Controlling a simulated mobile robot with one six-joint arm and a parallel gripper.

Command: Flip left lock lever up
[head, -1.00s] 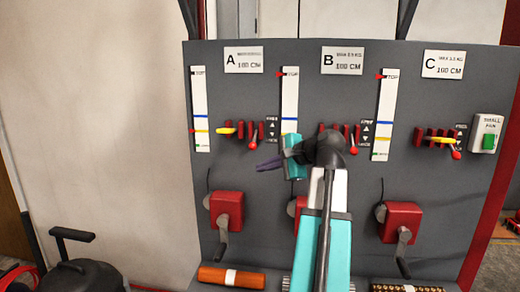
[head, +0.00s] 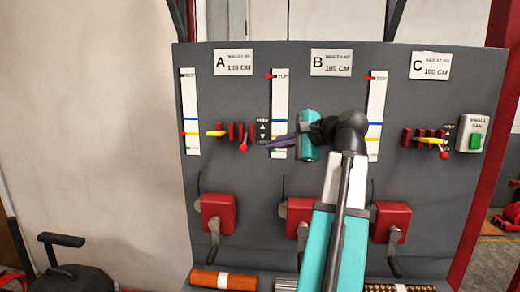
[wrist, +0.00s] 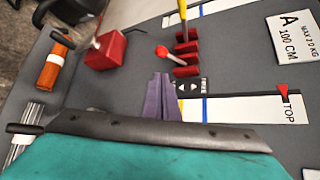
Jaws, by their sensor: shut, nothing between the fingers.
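The left lock lever (head: 244,148), at station A, is a short lever with a red ball end. It hangs downward below a row of red slotted blocks (head: 232,131). In the wrist view the lever (wrist: 163,51) points left, away from the TOP end of the scale. My gripper (head: 270,142) is shut, its purple fingers pointing left toward the lever from the right, over the arrow label. In the wrist view my gripper (wrist: 160,76) has its tips just below the lever in the picture, apparently apart from it. Nothing is held.
A yellow handle (head: 215,133) sits left of the slots. A red winch box (head: 218,213) with a crank is below. White scale strips (head: 190,110) stand beside the slots. Station B's lever is hidden behind my arm. Station C's lever (head: 443,154) hangs down.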

